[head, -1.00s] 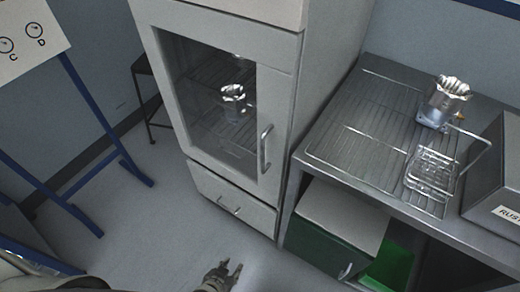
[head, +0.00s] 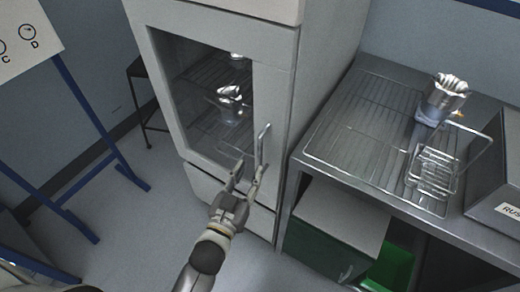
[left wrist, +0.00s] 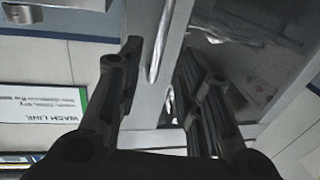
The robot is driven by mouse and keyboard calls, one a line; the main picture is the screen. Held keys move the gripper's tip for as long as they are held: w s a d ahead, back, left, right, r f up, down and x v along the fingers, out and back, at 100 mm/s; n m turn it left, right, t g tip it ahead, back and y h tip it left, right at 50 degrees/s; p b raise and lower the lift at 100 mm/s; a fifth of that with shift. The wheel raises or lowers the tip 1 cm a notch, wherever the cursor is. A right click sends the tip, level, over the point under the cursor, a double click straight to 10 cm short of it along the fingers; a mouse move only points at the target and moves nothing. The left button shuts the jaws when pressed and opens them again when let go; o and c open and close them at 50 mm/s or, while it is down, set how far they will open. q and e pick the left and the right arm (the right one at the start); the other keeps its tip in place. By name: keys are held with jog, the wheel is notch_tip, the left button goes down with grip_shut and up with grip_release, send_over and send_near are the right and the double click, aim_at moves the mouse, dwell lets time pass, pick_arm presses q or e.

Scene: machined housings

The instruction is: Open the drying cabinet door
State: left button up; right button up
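The drying cabinet door (head: 272,95) has a pale grey frame and a glass window, and it is shut. Its handle (head: 263,143) is a vertical metal bar on the door's right side. My left gripper (head: 249,172) is open and empty in front of the handle's lower end, fingers pointing up at it. In the left wrist view the handle (left wrist: 161,42) appears between the two open fingers (left wrist: 160,58); I cannot tell whether they touch it. My right gripper is not in view.
Behind the glass, a shiny metal housing (head: 230,104) stands on a wire rack. A drawer (head: 206,189) lies below the door. At the right is a metal bench (head: 385,190) with racks, a fluted housing (head: 446,97) and a grey box (head: 500,165). A blue-legged stand (head: 88,120) is at left.

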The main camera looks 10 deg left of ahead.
aim_at(259, 153)
pick_arm(q)
jog(key=w, duration=0.3)
jog(key=w+d, duration=0.1)
jog(key=w, duration=0.1)
jog(key=w+p, duration=0.1)
jog(key=w, duration=0.2)
jog(key=shift+w+d, duration=0.3)
jog(key=shift+d, duration=0.05)
grip_shut()
